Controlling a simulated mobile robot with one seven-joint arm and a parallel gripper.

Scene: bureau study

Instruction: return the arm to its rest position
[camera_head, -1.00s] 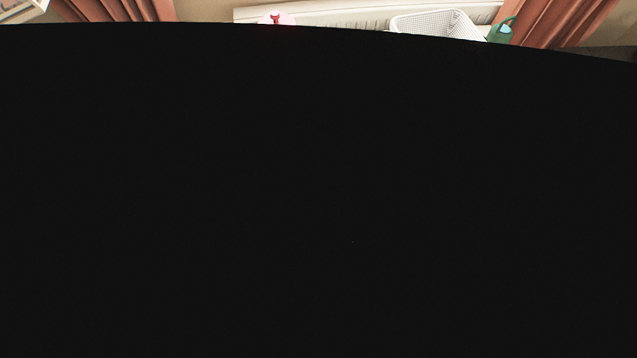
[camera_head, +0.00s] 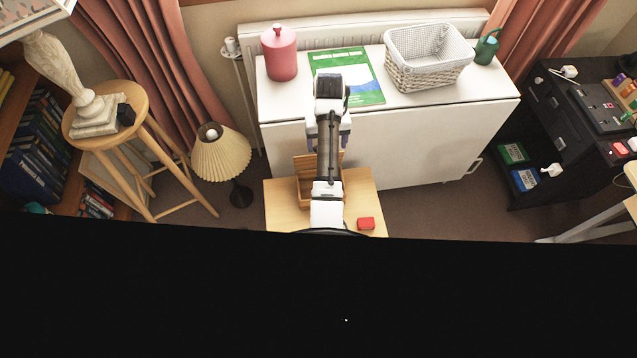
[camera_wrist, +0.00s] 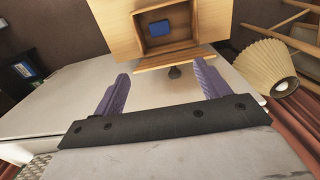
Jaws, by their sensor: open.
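My arm (camera_head: 328,150) reaches forward over a small wooden cabinet (camera_head: 275,205) in the head view. My gripper (camera_head: 328,140) hangs at its far end, in front of the white cabinet, and is partly hidden by the arm. In the wrist view my gripper (camera_wrist: 162,88) shows two purple fingers spread wide with nothing between them. Beyond the fingers is an open wooden drawer (camera_wrist: 165,60) with a dark knob (camera_wrist: 174,72). A blue object (camera_wrist: 158,28) lies inside the drawer. The drawer (camera_head: 303,175) also shows beside my arm in the head view.
The white cabinet (camera_head: 400,135) carries a pink canister (camera_head: 280,55), a green book (camera_head: 360,80), a wicker basket (camera_head: 428,75) and a green watering can (camera_head: 487,47). A red box (camera_head: 366,223) lies on the wooden cabinet. A lamp (camera_head: 220,155) and a stool (camera_head: 143,100) stand left.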

